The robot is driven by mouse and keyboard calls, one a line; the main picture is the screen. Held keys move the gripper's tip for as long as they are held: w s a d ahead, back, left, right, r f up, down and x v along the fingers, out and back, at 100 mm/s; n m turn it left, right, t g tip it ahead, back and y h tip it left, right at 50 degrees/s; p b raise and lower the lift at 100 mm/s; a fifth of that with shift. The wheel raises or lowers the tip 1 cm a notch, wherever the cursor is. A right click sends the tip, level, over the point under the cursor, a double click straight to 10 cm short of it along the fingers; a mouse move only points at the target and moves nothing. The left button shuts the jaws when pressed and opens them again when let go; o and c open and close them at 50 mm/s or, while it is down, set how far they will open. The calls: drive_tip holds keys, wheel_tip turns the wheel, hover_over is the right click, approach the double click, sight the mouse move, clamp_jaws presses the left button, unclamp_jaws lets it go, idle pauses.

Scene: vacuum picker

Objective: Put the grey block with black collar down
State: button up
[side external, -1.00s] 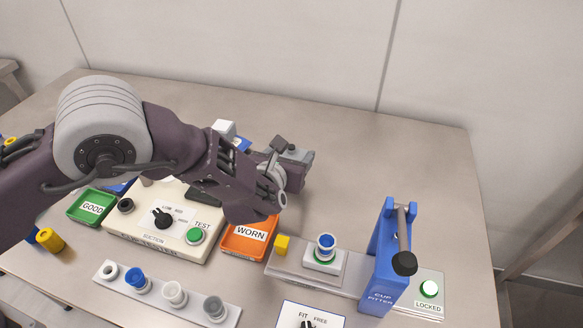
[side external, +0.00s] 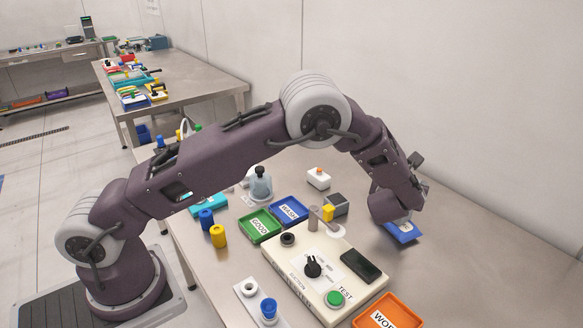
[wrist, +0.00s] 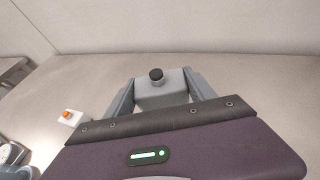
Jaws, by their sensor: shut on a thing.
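The block is mostly hidden there by my wrist. I cannot tell whether it touches the table.
A white box with an orange button (side external: 318,178) is farther back. Bare table extends right.

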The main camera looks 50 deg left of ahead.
drive_tip(key=a+n+g+y, duration=0.3)
drive_tip(key=a+n+y, duration=0.1)
drive_tip(key=a, duration=1.5)
drive_tip(key=n+g+y, duration=0.3)
drive_tip(key=n+g, duration=0.1)
drive_tip(key=n, duration=0.1)
hover_over(287, 166)
drive_tip(key=shift+g, duration=0.3)
wheel_tip(287, 166, down, 10)
drive_tip(key=shift+r, duration=0.1)
drive_tip(key=shift+y, duration=0.3)
drive_tip(key=shift+f, duration=0.25)
drive_tip(key=o, duration=1.4)
drive_tip(key=shift+o, duration=0.2)
